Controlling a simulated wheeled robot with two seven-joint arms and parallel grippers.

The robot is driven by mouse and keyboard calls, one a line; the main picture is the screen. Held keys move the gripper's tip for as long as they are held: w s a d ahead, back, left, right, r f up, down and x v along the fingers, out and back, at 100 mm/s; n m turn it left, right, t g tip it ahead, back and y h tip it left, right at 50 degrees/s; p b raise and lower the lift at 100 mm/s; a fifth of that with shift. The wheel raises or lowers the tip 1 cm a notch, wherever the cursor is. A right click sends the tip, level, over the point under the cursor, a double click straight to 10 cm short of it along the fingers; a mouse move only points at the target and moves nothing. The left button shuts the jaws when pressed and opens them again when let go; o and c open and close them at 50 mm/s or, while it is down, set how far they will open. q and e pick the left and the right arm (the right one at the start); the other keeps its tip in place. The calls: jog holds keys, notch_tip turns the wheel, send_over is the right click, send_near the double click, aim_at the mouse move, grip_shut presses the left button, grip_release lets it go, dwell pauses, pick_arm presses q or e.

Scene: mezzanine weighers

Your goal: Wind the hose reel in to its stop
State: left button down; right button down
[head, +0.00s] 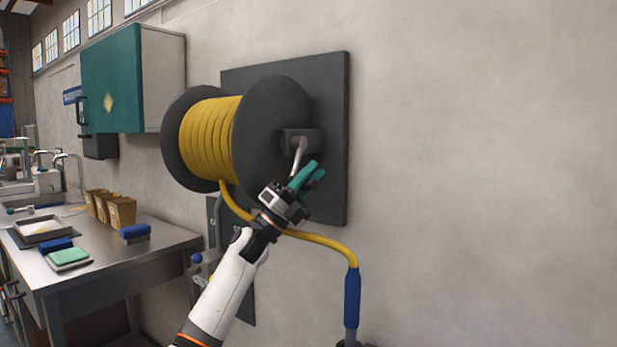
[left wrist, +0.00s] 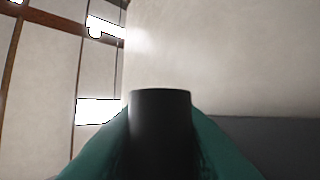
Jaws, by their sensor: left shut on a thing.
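The hose reel has two dark round flanges (head: 277,110) and stands out from a dark wall plate (head: 335,150). Yellow hose (head: 208,138) is wound on its drum. A length of hose leaves the drum's underside, passes behind my left arm and hangs at the right, ending in a blue nozzle (head: 352,297). A grey crank arm (head: 298,158) slants down from the hub. My left gripper (head: 308,178) has its teal fingers shut at the crank's lower end. In the left wrist view, a black crank handle (left wrist: 162,125) stands between the fingers. My right gripper is out of view.
A steel bench (head: 135,250) at the left carries cardboard boxes (head: 122,212), a tray (head: 42,226), blue brushes and a green sponge (head: 68,256). A teal-doored cabinet (head: 112,80) hangs above. The wall at the right is bare.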

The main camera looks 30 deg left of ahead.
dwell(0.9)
pick_arm(q)
jog(key=c, duration=1.6)
grip_release()
jog(key=shift+c, duration=0.2)
jog(key=o, duration=0.4)
jog(key=shift+w+f, duration=0.1)
jog(key=shift+w, duration=0.1)
jog(key=shift+o, duration=0.2)
jog(key=shift+s, duration=0.1)
jog(key=shift+s+a+f, duration=0.1)
jog(key=shift+s+f, duration=0.05)
jog(key=shift+f, duration=0.15)
jog(key=b+v, duration=0.1)
jog(key=v, duration=0.5)
jog(key=shift+s+a+f, duration=0.2)
jog(key=shift+f, duration=0.05)
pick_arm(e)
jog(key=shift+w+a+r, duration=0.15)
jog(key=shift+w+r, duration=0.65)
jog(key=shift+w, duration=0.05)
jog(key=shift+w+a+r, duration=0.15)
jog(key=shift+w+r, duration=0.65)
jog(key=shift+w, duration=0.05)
